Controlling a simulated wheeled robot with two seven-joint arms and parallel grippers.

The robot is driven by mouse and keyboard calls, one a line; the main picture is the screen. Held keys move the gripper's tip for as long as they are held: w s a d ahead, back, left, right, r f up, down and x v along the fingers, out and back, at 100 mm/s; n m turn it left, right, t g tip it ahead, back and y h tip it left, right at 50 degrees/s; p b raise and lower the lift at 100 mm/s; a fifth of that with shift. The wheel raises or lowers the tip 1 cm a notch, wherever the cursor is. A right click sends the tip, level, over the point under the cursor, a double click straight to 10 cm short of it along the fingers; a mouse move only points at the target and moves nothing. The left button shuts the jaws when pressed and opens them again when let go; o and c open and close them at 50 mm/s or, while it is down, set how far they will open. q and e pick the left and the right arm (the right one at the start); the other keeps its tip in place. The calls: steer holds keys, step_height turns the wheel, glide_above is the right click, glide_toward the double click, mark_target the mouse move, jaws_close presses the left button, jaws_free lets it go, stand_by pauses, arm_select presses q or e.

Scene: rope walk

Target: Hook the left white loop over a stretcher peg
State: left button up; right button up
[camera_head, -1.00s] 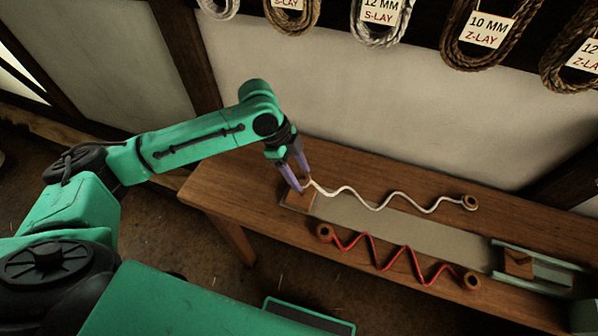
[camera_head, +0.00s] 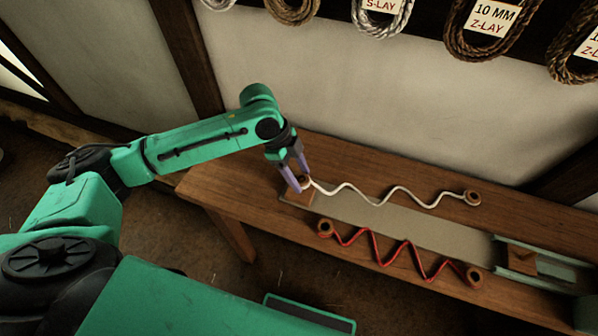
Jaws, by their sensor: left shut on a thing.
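A wavy white rope (camera_head: 395,194) lies along the back of the bench. Its right loop, a brown ring (camera_head: 472,198), rests on the wood. My left gripper (camera_head: 302,186) is shut on its left loop (camera_head: 307,182), above the wooden block (camera_head: 297,197) at the left end of the grey stretcher bed. The fingers partly hide the loop and any peg there; I cannot tell whether the loop is around a peg. A second wooden block (camera_head: 522,262) sits in a pale green slide at the right end. My right gripper is not in view.
A wavy red rope (camera_head: 400,256) with a brown ring at each end lies along the front of the bench (camera_head: 225,190). The grey strip (camera_head: 415,228) between the ropes is clear. Rope coils with labels (camera_head: 490,18) hang on the wall behind.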

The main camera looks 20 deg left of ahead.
arm_select(q)
steer(key=shift+f+b, duration=0.55)
steer(key=shift+f, duration=0.75)
steer(key=o, duration=1.4)
steer(key=v, duration=1.4)
steer(key=shift+r+b, duration=0.25)
steer(key=shift+b, duration=0.05)
steer(key=shift+s+a+f, duration=0.1)
steer(key=shift+s+a, duration=0.05)
